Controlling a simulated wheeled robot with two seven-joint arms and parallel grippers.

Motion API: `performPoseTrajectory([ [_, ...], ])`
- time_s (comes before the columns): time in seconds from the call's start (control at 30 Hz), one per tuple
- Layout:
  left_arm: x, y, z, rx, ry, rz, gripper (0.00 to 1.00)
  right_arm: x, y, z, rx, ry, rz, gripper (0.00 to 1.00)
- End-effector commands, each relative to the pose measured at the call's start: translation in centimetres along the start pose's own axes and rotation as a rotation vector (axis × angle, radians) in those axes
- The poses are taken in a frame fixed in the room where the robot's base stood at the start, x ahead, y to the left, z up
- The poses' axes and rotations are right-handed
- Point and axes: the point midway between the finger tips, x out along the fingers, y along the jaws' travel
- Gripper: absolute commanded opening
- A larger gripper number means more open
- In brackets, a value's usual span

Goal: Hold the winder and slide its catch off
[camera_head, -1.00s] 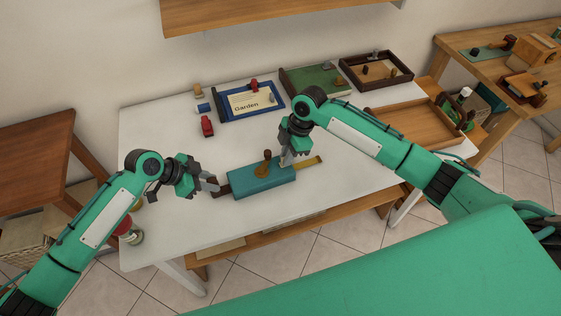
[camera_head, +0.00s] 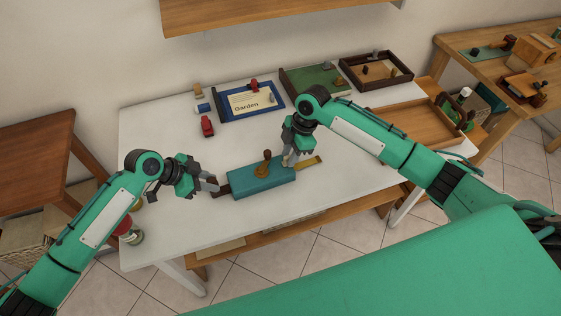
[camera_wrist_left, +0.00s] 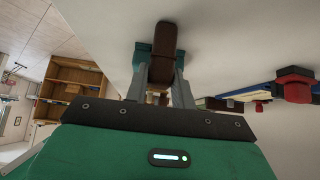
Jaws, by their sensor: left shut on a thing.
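The winder (camera_head: 262,183) is a teal block on the white table, with a brown knob (camera_head: 267,157) on top and a yellowish strip (camera_head: 307,163) out of its right end. A brown handle (camera_head: 224,191) sticks out of its left end. My left gripper (camera_head: 215,186) is shut on this handle; the left wrist view shows the brown handle (camera_wrist_left: 161,45) between the two grey fingers (camera_wrist_left: 160,88). My right gripper (camera_head: 288,160) is over the right end of the block. Its fingers are too small to tell whether they are open or hold anything. I cannot make out the catch for certain.
Behind the winder are a red piece (camera_head: 207,126), a blue-framed "Garden" board (camera_head: 226,113), a green board (camera_head: 315,81) and a dark tray (camera_head: 346,73). A wooden tray (camera_head: 396,113) is at the right. A jar (camera_head: 131,233) is by the front left edge. The table left of the red piece is clear.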

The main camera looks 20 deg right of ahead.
Motion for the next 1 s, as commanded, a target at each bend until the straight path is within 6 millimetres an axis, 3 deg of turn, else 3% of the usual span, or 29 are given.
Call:
performPoseTrajectory([
  [0.43, 0.0, 0.0, 0.1, 0.0, -0.001, 0.0, 0.0, -0.8, 0.1, -0.1, -0.002, 0.002, 0.002, 0.39],
  [0.8, 0.1, 0.0, 0.0, 0.0, -0.001, 0.0, 0.0, -8.2, 0.1, 0.0, 0.0, 0.0, 0.003, 0.39],
  [1.0, 0.1, 0.0, 0.0, 0.0, -0.001, 0.001, 0.0, -11.1, 0.1, -0.1, -0.001, 0.001, 0.002, 0.39],
])
